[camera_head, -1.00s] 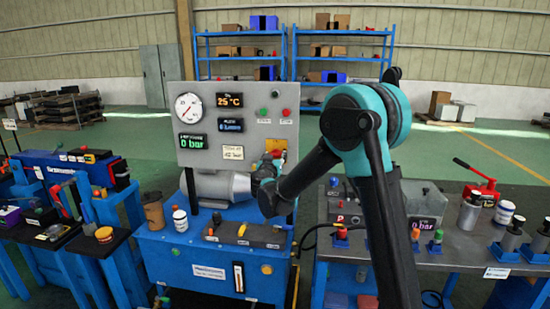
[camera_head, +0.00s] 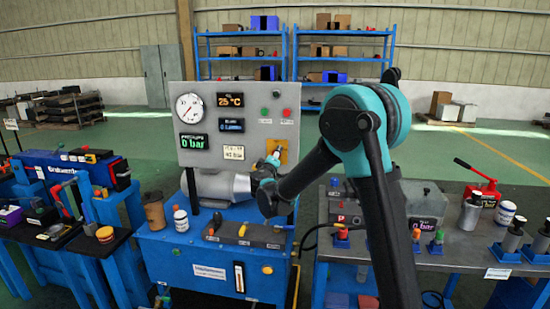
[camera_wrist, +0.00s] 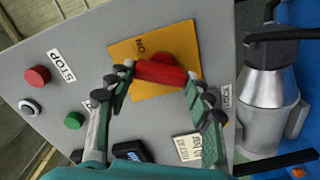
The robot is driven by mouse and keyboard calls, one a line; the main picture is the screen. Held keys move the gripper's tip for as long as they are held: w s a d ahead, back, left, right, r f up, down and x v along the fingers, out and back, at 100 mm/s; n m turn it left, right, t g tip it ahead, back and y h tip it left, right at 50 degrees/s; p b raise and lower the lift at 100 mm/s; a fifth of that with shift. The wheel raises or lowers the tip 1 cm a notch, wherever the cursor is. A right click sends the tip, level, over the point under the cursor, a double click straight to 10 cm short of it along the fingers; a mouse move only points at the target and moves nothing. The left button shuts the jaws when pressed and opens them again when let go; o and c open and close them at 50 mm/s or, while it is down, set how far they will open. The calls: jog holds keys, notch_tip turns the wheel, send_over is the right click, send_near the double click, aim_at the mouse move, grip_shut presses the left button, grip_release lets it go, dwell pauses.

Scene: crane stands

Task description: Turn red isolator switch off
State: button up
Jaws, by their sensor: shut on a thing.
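The red isolator switch (camera_wrist: 162,72) sits on a yellow plate (camera_wrist: 185,45) on the grey control panel. An "ON" label shows beside its handle in the wrist view. My gripper (camera_wrist: 160,80) is shut on the red handle, with one finger at each end of it. In the head view, my gripper (camera_head: 268,168) is at the panel's lower right, in front of the yellow plate (camera_head: 283,147). The handle is mostly hidden there, so I cannot tell its angle from that view.
The grey panel (camera_head: 240,90) carries a gauge, displays, and green (camera_wrist: 74,120) and red (camera_wrist: 37,76) push buttons near the switch. A silver motor (camera_wrist: 268,90) stands beside the gripper. A blue bench (camera_head: 180,250) with a mug and bottle lies below.

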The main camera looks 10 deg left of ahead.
jog(key=n, duration=0.5)
jog(key=shift+a+f+n, duration=0.1)
jog(key=shift+a+n, duration=0.05)
jog(key=shift+n, duration=0.15)
dwell(0.4)
jog(key=o, duration=1.1)
jog(key=shift+o, duration=0.2)
jog(key=s, duration=1.2)
jog(key=shift+a, duration=0.2)
